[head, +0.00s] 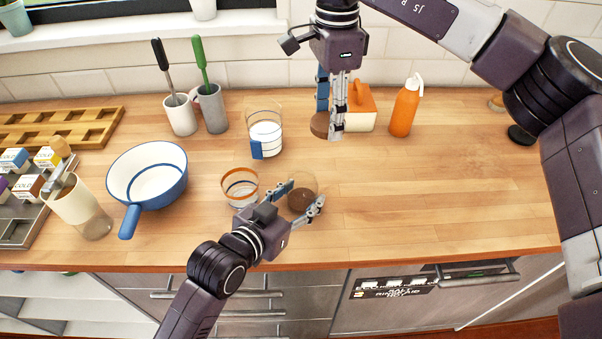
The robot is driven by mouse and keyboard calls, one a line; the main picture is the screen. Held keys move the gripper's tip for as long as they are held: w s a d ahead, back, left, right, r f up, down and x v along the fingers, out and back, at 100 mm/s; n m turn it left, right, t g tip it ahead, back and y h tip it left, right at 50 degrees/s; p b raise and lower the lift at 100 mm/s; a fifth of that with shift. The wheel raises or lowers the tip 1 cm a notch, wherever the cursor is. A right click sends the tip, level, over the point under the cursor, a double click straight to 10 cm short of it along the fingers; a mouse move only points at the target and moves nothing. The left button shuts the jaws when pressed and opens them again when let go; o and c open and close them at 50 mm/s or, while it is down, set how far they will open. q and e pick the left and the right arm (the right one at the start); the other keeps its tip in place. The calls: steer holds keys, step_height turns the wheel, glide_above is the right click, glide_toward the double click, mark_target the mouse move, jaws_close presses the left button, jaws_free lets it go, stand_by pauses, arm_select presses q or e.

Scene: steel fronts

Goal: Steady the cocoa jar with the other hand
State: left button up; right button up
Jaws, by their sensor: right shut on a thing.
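The cocoa jar (301,201) is a clear, lidless glass with brown powder inside, standing upright near the front edge of the wooden counter. My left gripper (301,197) comes in from the front left. Its fingers are spread, one on each side of the jar; I cannot make out firm contact. My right gripper (331,122) hangs above the counter behind the jar. It is shut on a round brown lid (319,125), held apart from the jar. The fingers hide part of the lid.
A glass with an orange band (240,191) stands close left of the jar. A measuring cup with white contents (265,138), a blue-rimmed pan (147,175), an orange-topped box (361,108) and an orange bottle (404,108) stand around. The counter's right side (450,190) is clear.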

arm_select(q)
steer(key=shift+s+f, duration=0.1)
steer(key=shift+f, duration=0.35)
arm_select(e)
steer(key=shift+w+d+r, duration=0.15)
steer(key=shift+w+d, duration=0.05)
steer(key=shift+d, duration=0.05)
arm_select(q)
steer(key=o, duration=1.9)
steer(key=shift+a, duration=0.1)
steer(key=shift+s+a+r, duration=0.15)
steer(key=shift+s+a, duration=0.05)
steer(key=shift+s, duration=0.15)
arm_select(e)
steer(key=shift+w, duration=0.1)
arm_select(q)
steer(key=v, duration=1.1)
steer(key=shift+w+r, duration=0.1)
steer(key=shift+r, duration=0.3)
arm_select(e)
steer(key=shift+a, duration=0.1)
